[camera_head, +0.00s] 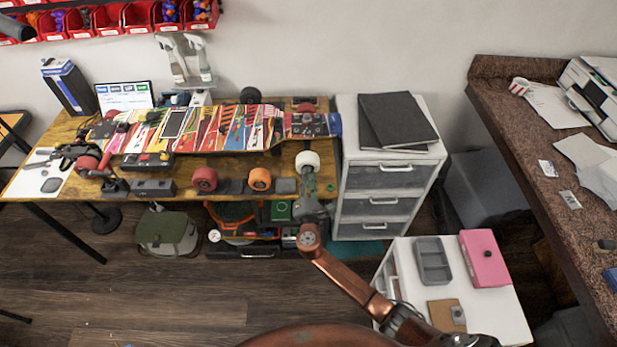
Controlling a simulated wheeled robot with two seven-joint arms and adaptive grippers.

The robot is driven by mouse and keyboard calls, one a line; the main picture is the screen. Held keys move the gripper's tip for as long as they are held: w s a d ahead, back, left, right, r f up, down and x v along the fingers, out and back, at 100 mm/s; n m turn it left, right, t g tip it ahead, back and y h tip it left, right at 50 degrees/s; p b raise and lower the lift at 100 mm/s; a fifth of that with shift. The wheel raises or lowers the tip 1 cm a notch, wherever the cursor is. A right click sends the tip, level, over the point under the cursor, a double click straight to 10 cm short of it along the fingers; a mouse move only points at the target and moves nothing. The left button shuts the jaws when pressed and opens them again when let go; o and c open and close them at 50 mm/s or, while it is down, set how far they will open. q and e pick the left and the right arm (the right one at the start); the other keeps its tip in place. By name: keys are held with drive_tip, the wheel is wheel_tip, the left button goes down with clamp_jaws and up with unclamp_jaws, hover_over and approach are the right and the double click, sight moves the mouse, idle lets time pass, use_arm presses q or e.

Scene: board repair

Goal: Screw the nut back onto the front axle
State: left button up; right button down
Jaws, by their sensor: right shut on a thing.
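The colourful skateboard (215,132) lies across the wooden table with its parts upward. A white wheel (307,160) sits at its right end, on the near side, where the front axle seems to be; the axle itself is hidden. My right gripper (308,176) reaches up from below to this wheel's near, outer side. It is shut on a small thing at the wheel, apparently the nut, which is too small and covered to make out. I cannot tell whether it touches the axle's thread. My left gripper is not in view.
A red wheel (204,179) and an orange wheel (260,179) stand along the table's front edge. A white drawer cabinet (384,180) with dark folders is close right of my gripper. A lower white cabinet (505,310) holds a grey tray (432,261) and a pink box (484,259).

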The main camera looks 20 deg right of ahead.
idle(0.3)
drive_tip(key=m, duration=0.5)
drive_tip(key=c, duration=1.7)
unclamp_jaws()
drive_tip(key=shift+c, duration=1.2)
drive_tip(key=shift+p+v, duration=0.75)
drive_tip(key=shift+v, duration=3)
